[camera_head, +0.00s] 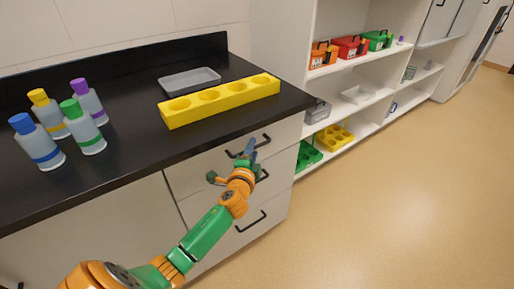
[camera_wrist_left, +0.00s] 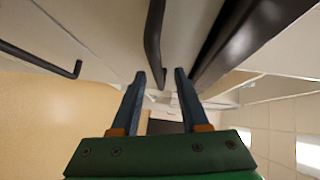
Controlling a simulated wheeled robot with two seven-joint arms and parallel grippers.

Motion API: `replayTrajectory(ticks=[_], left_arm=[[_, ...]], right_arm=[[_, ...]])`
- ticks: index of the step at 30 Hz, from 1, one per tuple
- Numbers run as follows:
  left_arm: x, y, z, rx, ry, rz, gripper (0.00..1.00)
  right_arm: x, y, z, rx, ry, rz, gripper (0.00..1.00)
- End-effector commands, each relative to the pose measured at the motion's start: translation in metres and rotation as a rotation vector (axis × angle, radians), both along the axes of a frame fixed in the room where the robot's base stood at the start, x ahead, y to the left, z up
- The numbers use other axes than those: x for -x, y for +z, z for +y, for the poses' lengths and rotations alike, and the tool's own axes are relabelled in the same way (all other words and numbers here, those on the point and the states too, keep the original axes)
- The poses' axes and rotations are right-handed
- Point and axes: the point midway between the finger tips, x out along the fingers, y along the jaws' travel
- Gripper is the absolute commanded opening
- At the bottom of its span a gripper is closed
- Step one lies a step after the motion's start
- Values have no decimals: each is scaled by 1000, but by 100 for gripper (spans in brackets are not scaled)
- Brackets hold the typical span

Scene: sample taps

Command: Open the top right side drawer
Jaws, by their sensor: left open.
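The top right drawer (camera_head: 210,166) is in the white cabinet under the black counter, and its front looks flush. Its black bar handle (camera_head: 262,141) is partly hidden by my left gripper (camera_head: 249,148) in the head view. In the left wrist view the handle (camera_wrist_left: 154,45) runs down between the two dark blue fingertips of my left gripper (camera_wrist_left: 160,75). The fingers are open, one on each side of the bar in the picture. I cannot tell whether they touch it or how deep it sits between them. My right gripper is not in view.
Lower drawer handles (camera_head: 250,222) sit below. The counter edge (camera_wrist_left: 245,40) runs close beside the gripper. A yellow holed rack (camera_head: 220,101), a grey tray (camera_head: 190,80) and several capped bottles (camera_head: 83,130) stand on the counter. Open floor (camera_head: 400,200) lies right.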

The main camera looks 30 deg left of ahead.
Motion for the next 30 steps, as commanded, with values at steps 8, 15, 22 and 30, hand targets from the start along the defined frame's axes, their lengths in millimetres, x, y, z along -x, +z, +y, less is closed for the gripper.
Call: replayTrajectory(ticks=[8,15,22,30], left_arm=[[-19,-4,8,0,-1,1,45],[-19,-4,8,0,-1,1,36],[-19,-4,7,1,-1,2,0],[-19,-4,7,2,-1,1,0]], right_arm=[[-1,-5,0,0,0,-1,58],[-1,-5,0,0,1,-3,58],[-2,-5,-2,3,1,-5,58],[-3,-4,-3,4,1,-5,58]])
